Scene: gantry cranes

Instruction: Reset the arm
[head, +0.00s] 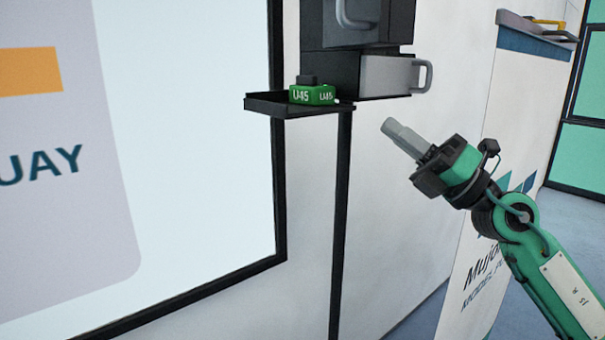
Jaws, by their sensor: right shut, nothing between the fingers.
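My right gripper (400,136) is at the right of the head view, on a green and black arm that comes in from the lower right. Its grey fingers are shut with nothing between them and point up and to the left. It is in the air, apart from everything around it. My left gripper is not in view.
A small black shelf (270,104) on a thin post carries a green block (313,95) marked U45. Dark cabinets with a grey drawer (388,74) hang above right. A framed panel (190,200) fills the left.

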